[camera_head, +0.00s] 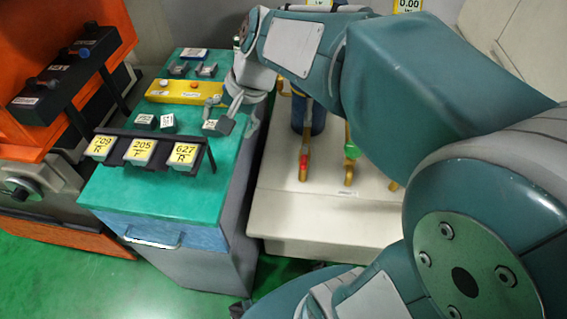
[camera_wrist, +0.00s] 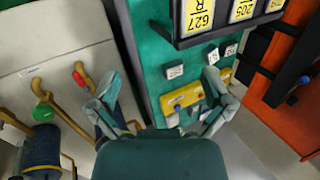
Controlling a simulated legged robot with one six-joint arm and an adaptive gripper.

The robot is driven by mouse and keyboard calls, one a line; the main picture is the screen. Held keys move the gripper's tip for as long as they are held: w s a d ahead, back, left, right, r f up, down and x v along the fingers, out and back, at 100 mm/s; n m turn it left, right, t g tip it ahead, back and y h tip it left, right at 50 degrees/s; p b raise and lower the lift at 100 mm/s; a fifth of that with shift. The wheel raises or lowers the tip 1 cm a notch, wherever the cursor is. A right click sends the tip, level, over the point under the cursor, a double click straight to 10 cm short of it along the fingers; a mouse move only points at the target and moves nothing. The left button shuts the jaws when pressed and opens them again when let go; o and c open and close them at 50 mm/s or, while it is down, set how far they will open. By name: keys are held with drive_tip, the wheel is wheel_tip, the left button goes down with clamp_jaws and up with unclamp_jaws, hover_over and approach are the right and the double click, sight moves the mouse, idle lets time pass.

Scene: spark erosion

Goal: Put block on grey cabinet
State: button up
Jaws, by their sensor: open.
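Three small dark grey blocks with white labels lie on the green top (camera_head: 110,196) of a cabinet with a grey lower front (camera_head: 195,268). The right block (camera_head: 217,127) is close to my gripper (camera_head: 222,103); the middle block (camera_head: 168,123) and left block (camera_head: 145,121) lie apart from it. In the wrist view, my open, empty gripper (camera_wrist: 160,80) has its fingers spread wide, with the nearest block (camera_wrist: 175,71) between the fingertips in the picture. I cannot tell the height gap. A low cream cabinet (camera_head: 310,225) stands to the right.
A dark rack with yellow number tags (camera_head: 140,150) stands at the green top's front edge. A yellow button box (camera_head: 185,92) lies behind the blocks. Valves with red and green handles (camera_head: 350,150) rise from the cream cabinet. An orange machine (camera_head: 110,20) stands left.

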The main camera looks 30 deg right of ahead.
drive_tip(key=s+d+n+t+h, duration=0.1)
drive_tip(key=s+d+n+h, duration=0.1)
drive_tip(key=s, duration=0.4)
drive_tip(key=s+d+n+t+h, duration=0.2)
drive_tip(key=s+d+n, duration=0.1)
drive_tip(key=s+n, duration=0.2)
drive_tip(key=shift+s+f+h, duration=0.2)
drive_tip(key=shift+s+h, duration=0.1)
drive_tip(key=shift+s, duration=0.9)
